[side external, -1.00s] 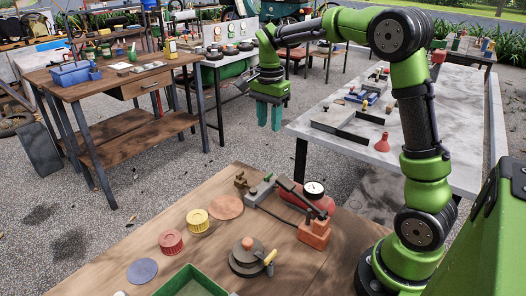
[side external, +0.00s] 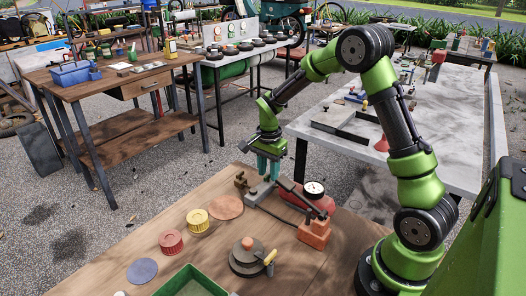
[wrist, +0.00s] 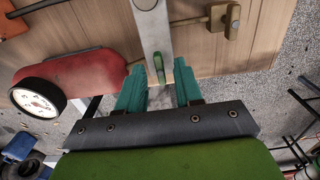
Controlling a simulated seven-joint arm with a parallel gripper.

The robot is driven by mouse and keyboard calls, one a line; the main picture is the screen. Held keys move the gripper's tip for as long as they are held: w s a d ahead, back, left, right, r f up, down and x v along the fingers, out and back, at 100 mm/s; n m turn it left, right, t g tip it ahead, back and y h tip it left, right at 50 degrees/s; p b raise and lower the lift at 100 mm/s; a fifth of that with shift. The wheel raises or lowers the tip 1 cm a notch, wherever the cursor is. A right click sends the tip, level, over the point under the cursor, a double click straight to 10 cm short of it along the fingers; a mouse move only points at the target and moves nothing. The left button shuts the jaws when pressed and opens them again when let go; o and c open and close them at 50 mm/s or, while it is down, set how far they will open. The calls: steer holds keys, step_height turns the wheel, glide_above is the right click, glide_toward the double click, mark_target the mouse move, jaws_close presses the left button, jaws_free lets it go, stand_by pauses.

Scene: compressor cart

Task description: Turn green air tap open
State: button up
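The green air tap (wrist: 166,68) shows in the wrist view as a small upright green handle at the end of a grey block (wrist: 152,30). My gripper (wrist: 159,66) is open, with one teal finger on each side of the tap and gaps visible between. I cannot tell how far the fingertips reach down around it. In the side view, my gripper (side external: 268,178) points down at the grey block (side external: 258,194) on the wooden bench, and its fingers hide the tap.
A red tank (wrist: 80,72) with a round dial gauge (wrist: 38,98) lies beside the block. A brass fitting (side external: 241,181) stands behind it. An orange block (side external: 314,232), a black-based part with an orange knob (side external: 248,258) and a green tray (side external: 190,283) are nearer on the bench.

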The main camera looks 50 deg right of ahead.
steer(key=shift+f, duration=0.1)
steer(key=shift+c, duration=0.4)
jaws_close()
